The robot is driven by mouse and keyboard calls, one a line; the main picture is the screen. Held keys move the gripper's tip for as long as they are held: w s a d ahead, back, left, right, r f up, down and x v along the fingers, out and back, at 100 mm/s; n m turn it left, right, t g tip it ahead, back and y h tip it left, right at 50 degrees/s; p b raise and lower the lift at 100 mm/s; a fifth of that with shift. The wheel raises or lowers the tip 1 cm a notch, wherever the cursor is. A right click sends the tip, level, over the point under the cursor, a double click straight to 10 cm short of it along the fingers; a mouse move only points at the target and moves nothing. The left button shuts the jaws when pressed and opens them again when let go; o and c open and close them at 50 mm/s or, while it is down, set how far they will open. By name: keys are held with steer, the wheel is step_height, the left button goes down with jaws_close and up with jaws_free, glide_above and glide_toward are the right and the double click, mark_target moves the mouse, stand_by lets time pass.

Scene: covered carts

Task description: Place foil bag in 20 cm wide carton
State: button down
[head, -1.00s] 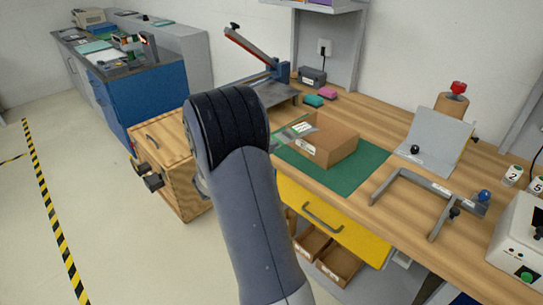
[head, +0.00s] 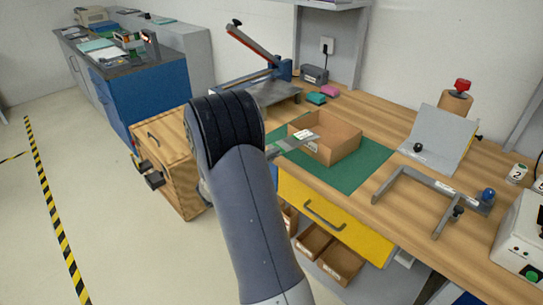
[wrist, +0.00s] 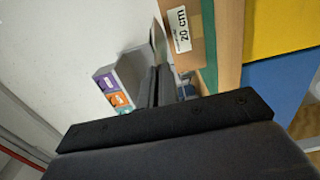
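The carton (head: 340,151) is an open brown box on the green mat. Its label reads 20 cm in the wrist view (wrist: 197,50). A flat silvery piece with a white label, which looks like the foil bag (head: 291,143), reaches from behind my arm to the carton's near left wall in the head view. I cannot tell whether it touches the wall. In the wrist view, my gripper (wrist: 163,82) has its dark fingers close together, with a thin grey edge of the bag (wrist: 158,42) beyond them.
The green mat (head: 365,171) lies on the wooden bench above a yellow drawer (head: 322,212). A lever sealer (head: 262,60) stands behind left. A grey frame (head: 420,180) and tilted plate (head: 440,135) are to the right. A wooden cabinet (head: 168,160) is at left.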

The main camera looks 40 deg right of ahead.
steer(key=c, duration=2.1)
jaws_free()
steer(key=shift+f, duration=0.1)
steer(key=shift+c, duration=0.2)
steer(key=o, duration=0.5)
steer(key=shift+c, duration=0.2)
steer(key=shift+r, duration=0.2)
steer(key=a, duration=1.2)
steer(key=shift+s+r+b, duration=0.3)
steer(key=shift+s+b, duration=0.05)
steer(key=shift+s, duration=0.1)
